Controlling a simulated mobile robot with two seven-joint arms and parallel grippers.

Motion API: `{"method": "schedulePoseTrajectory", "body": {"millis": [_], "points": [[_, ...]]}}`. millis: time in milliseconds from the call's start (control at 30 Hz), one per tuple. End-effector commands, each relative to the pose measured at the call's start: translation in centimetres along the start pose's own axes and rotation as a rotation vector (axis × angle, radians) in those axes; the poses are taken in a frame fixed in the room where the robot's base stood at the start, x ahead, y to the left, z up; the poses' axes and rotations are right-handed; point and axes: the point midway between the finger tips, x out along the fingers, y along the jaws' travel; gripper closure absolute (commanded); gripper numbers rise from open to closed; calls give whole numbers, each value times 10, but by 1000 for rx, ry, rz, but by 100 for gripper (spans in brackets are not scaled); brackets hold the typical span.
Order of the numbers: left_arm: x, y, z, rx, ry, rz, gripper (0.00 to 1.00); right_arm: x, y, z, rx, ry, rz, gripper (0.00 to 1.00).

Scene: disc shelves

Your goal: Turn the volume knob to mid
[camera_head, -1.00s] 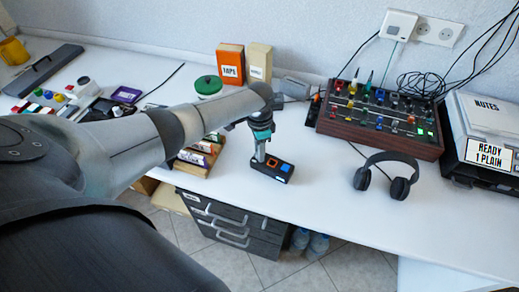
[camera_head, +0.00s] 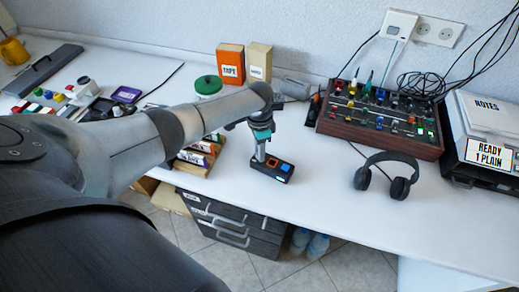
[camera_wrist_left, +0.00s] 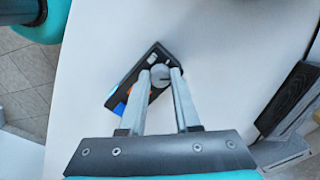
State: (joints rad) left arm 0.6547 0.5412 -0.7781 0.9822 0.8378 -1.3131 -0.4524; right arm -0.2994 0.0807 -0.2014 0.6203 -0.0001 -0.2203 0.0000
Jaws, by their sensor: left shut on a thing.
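A small black box (camera_head: 284,174) with an orange-framed button and a blue button lies on the white desk near its front edge. In the left wrist view the box (camera_wrist_left: 124,97) shows a round grey knob (camera_wrist_left: 159,76) at its end. My left gripper (camera_head: 259,158) points down over the left end of the box. In the wrist view its two fingers (camera_wrist_left: 160,74) are on either side of the knob and shut on it. The knob's pointer setting is too small to read. My right gripper is not in view.
Black headphones (camera_head: 386,176) lie right of the box, with a wooden mixer panel (camera_head: 371,146) behind. Cassette-like boxes (camera_head: 195,157) stand close left of my gripper. A printer-like device (camera_head: 482,160) is at the far right. The desk between box and headphones is clear.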

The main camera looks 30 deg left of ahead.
Motion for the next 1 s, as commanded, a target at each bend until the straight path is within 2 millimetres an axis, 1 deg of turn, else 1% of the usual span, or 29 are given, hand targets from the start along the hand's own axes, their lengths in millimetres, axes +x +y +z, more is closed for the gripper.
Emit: {"method": "schedulePoseTrajectory", "body": {"millis": [33, 300, 533, 633, 767, 867, 1000], "points": [[0, 0, 0, 0, 0, 0, 68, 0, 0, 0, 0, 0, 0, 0], [0, 0, 0, 0, 0, 0, 38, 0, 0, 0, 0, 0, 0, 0], [0, 0, 0, 0, 0, 0, 38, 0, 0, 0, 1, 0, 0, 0], [-5, 0, 0, 0, 1, 0, 38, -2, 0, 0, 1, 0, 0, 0], [-22, 0, 0, 1, 2, -1, 38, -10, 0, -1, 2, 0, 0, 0], [-43, -1, 0, 1, 3, -2, 38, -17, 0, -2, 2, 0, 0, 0], [-78, -1, 0, 1, 3, -3, 38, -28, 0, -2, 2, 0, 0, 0]]}}
